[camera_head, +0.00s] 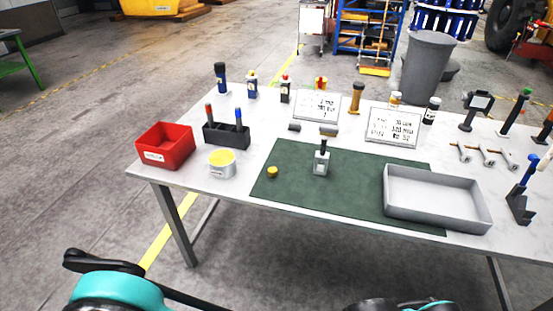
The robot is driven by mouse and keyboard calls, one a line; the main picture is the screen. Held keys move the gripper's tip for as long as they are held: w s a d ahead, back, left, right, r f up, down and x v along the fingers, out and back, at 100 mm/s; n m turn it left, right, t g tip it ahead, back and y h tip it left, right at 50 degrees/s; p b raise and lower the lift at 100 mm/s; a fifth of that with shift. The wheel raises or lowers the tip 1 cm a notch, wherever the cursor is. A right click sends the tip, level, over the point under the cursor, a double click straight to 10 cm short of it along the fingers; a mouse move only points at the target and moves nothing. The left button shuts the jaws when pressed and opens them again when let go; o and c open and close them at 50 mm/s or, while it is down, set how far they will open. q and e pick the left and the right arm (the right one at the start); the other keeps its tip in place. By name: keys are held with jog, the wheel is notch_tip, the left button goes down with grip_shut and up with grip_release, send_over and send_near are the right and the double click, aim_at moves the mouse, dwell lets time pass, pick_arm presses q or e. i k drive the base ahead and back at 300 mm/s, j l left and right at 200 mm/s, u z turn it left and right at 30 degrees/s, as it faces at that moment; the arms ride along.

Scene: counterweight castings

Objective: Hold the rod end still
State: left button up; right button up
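A grey upright block-like piece (321,164) stands on the green mat (290,170), with a dark cylindrical part (328,131) at its top. I cannot tell for sure whether it is the rod end. Three small silver pieces with rounded ends (486,155) lie at the right of the table; they may be rod ends too. A small yellow round piece (272,172) sits on the mat's left side. Teal and black parts of my arms show at the bottom edge, below the table. Neither gripper can be made out, and nothing on the table is touched by them.
A grey tray (437,219) lies over the mat's right part. A red bin (165,159), a round tub with yellow contents (222,173) and a dark holder (226,143) stand at left. Bottles and two printed cards (391,127) line the back. The mat's middle front is clear.

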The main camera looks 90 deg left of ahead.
aim_at(323, 154)
jog(key=u, duration=2.6)
